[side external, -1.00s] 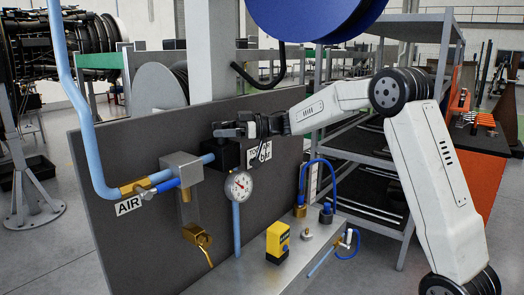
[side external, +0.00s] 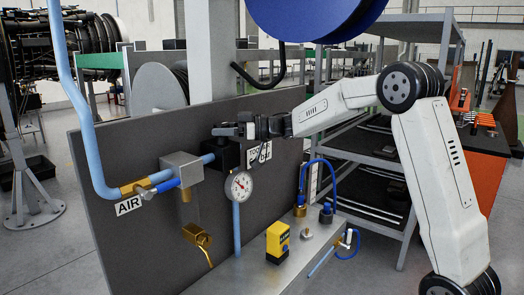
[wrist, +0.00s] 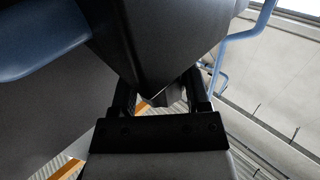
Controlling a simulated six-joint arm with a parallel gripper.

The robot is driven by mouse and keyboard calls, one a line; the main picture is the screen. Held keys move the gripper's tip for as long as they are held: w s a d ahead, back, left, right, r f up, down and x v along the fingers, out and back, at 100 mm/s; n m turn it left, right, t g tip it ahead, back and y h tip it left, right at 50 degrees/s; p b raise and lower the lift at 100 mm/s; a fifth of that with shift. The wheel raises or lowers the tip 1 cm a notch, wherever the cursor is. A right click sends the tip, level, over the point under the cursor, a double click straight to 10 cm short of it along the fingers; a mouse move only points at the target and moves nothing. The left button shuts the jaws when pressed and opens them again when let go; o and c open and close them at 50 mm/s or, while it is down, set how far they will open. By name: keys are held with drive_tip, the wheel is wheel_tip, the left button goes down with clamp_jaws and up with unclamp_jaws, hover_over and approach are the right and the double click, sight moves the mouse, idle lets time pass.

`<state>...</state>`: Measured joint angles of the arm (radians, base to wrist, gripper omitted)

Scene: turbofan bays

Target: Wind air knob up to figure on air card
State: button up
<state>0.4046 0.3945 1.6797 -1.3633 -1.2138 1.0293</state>
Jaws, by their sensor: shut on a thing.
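The black air regulator block (side external: 229,155) sits on the dark panel (side external: 125,215), at the end of the light blue air pipe. My gripper (side external: 226,131) is at the top of this block and shut on the air knob, which its fingers hide. In the wrist view, a large black body (wrist: 155,40) reaches down between the two fingers of my gripper (wrist: 160,100). The white card (side external: 260,154) is just right of the block; "bar" shows but its figure is too small to read. The round gauge (side external: 239,186) hangs below; its needle reading is unclear.
A grey valve box (side external: 181,168) and an "AIR" label (side external: 129,205) are at left. A yellow device (side external: 278,242) and blue hose fittings (side external: 326,212) stand on the grey bench. A blue reel (side external: 315,15) hangs above. Shelving (side external: 365,150) stands behind my arm.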

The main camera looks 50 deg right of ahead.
drive_tip(key=shift+a+m+t+h, duration=0.1)
drive_tip(key=shift+m+t+h, duration=0.95)
drive_tip(key=shift+m+h, duration=0.65)
drive_tip(key=shift+m+t+h, duration=1.05)
drive_tip(key=shift+m+h, duration=0.15)
drive_tip(key=shift+h, duration=1)
drive_tip(key=shift+m+h, duration=0.4)
drive_tip(key=shift+h, duration=0.2)
drive_tip(key=shift+m+h, duration=1.5)
drive_tip(key=shift+h, duration=0.85)
drive_tip(key=shift+m+h, duration=1.5)
drive_tip(key=shift+h, duration=0.85)
drive_tip(key=o, duration=1.3)
drive_tip(key=shift+s, duration=0.15)
drive_tip(key=shift+v, duration=3.8)
drive_tip(key=shift+a+r, duration=0.1)
